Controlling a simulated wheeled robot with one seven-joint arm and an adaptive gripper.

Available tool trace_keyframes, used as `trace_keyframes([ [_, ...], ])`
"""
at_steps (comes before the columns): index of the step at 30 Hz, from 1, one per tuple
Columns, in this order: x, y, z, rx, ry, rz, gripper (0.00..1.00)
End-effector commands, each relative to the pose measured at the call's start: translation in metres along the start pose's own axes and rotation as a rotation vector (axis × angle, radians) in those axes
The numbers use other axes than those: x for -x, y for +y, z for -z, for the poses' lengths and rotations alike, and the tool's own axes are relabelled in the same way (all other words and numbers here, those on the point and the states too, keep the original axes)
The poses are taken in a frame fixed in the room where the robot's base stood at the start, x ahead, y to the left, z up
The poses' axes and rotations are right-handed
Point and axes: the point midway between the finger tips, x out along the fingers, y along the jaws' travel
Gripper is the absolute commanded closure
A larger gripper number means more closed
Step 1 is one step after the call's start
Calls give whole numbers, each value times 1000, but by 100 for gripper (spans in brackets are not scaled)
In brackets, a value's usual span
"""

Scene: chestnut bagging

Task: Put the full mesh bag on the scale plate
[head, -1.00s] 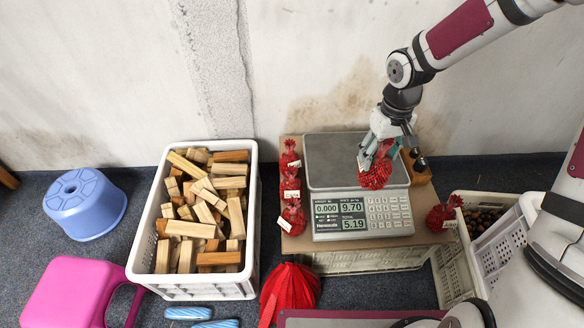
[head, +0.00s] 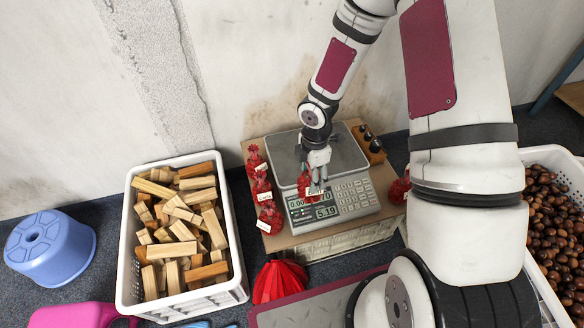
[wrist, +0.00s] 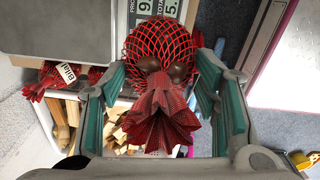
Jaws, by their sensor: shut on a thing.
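My gripper (head: 316,172) is shut on a full red mesh bag (head: 304,183). In the wrist view the bag (wrist: 165,50) hangs between the finger pads, its brown chestnuts showing through the net and its gathered neck toward the camera. In the head view the bag is in front of the display panel's upper part, by the plate's front edge. The scale plate (head: 347,152) is bare grey metal; it also shows at the upper left of the wrist view (wrist: 60,25). I cannot tell the bag's height above the scale.
Several red bags, including a tagged one (head: 270,217), stand left of the scale (head: 335,203); another (head: 398,189) is at its right. A dark-knobbed wooden block (head: 370,146) sits beside the plate. A wood-block crate (head: 128,275) and a chestnut crate (head: 548,152) flank the stand.

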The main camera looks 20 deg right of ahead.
Motion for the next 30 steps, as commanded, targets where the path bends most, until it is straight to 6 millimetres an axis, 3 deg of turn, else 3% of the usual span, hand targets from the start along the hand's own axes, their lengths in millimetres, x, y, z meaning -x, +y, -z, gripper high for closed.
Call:
trace_keyframes([
  [8, -6, 1, 1, 122, 5, 2, 100],
  [24, -20, 123, -8, 120, 5, -1, 100],
  [30, -22, 150, -10, 121, 5, 2, 100],
])
